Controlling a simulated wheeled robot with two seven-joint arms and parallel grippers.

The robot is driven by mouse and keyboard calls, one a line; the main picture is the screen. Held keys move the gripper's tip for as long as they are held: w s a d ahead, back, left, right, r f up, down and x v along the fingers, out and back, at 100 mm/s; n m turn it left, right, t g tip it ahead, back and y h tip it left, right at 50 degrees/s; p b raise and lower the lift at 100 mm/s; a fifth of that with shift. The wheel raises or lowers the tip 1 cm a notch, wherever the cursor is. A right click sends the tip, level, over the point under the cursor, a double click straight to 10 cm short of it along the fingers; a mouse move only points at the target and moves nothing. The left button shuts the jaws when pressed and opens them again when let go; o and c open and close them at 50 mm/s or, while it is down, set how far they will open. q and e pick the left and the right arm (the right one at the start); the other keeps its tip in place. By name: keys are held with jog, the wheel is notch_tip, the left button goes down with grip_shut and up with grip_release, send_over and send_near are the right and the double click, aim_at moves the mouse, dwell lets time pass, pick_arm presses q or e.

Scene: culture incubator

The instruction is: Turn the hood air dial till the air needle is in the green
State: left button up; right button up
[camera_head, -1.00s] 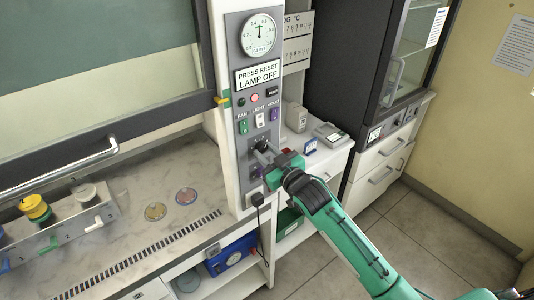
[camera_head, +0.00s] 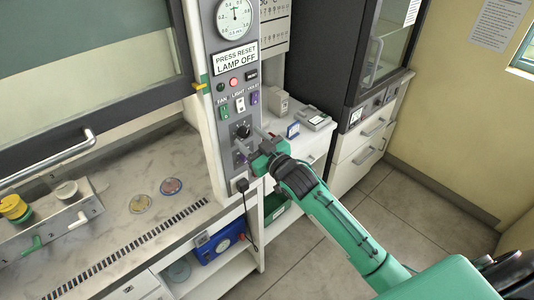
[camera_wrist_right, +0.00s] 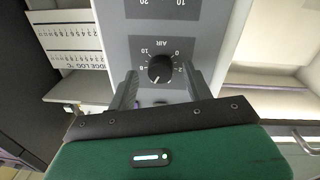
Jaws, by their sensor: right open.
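The air dial is a black round knob (camera_head: 243,130) on the grey panel of the hood's post. In the right wrist view the dial (camera_wrist_right: 160,69) has a white pointer line, a number scale and the word AIR. My right gripper (camera_head: 254,144) is open at the panel, just below and right of the dial. In the wrist view its fingers (camera_wrist_right: 159,80) stand apart, one on each side of the dial, with no clear contact. The round white gauge (camera_head: 235,20) is at the panel's top. Its needle points roughly up; no green zone can be made out.
Fan, light and violet switches (camera_head: 239,104) sit above the dial, under a "PRESS RESET LAMP OFF" sign (camera_head: 236,58). Left is the marble hood bench (camera_head: 120,175) with two dishes and a rack (camera_head: 50,220). A dark cabinet (camera_head: 335,50) stands right.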

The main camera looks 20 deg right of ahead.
jog(key=b+v, duration=0.4)
jog(key=v, duration=0.8)
jog(key=shift+s, duration=0.4)
jog(key=shift+d, duration=0.1)
